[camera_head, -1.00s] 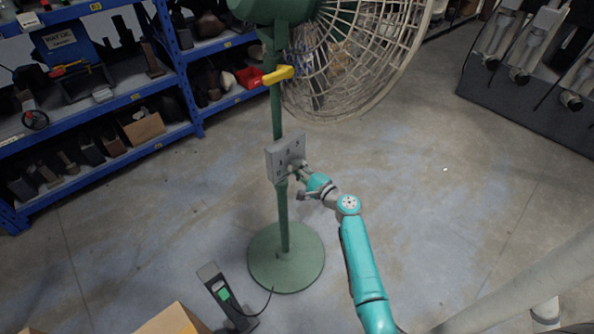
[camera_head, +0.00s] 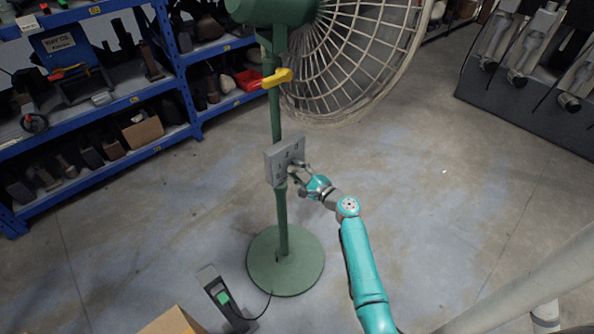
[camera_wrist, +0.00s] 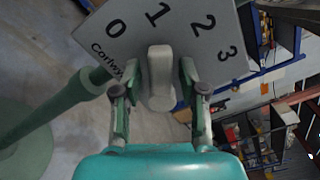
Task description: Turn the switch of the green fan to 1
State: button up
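The green fan (camera_head: 277,215) stands upright on its round base. Its grey switch panel (camera_head: 283,160) is on the pole, and in the wrist view the panel (camera_wrist: 215,45) carries the numbers 0, 1, 2 and 3. The pale switch knob (camera_wrist: 159,78) is elongated, and its far end points roughly at the 1. My gripper (camera_head: 299,174) is close in front of the panel. In the wrist view my gripper (camera_wrist: 159,70) has one finger on each side of the knob, with visible gaps, so it looks open around it.
A blue shelf (camera_head: 185,85) stands at the left. A pedal-like device (camera_head: 225,300) with a cable lies by the base.

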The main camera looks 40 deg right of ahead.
jog(key=shift+s, duration=0.1)
jog(key=s, duration=1.1)
jog(key=shift+s+d, duration=0.2)
jog(key=shift+s, duration=0.2)
jog(key=s+a+f+n+g+h, duration=0.15)
jog(key=s+a+f+n, duration=0.3)
jog(key=s+a, duration=0.5)
jog(key=s+a+f+n+g+h, duration=0.1)
jog(key=s+a+f+n+g, duration=0.3)
jog(key=s+a, duration=0.55)
jog(key=s+a+r+n+t+y, duration=0.1)
jog(key=s+a+r+n, duration=0.3)
jog(key=s+r+n, duration=0.3)
jog(key=s+a+r+n+t+y, duration=0.1)
jog(key=s+a+r+n, duration=0.3)
jog(key=s+r+n, duration=0.4)
jog(key=v, duration=0.4)
jog(key=shift+a+r, duration=0.2)
jog(key=shift+r, duration=0.15)
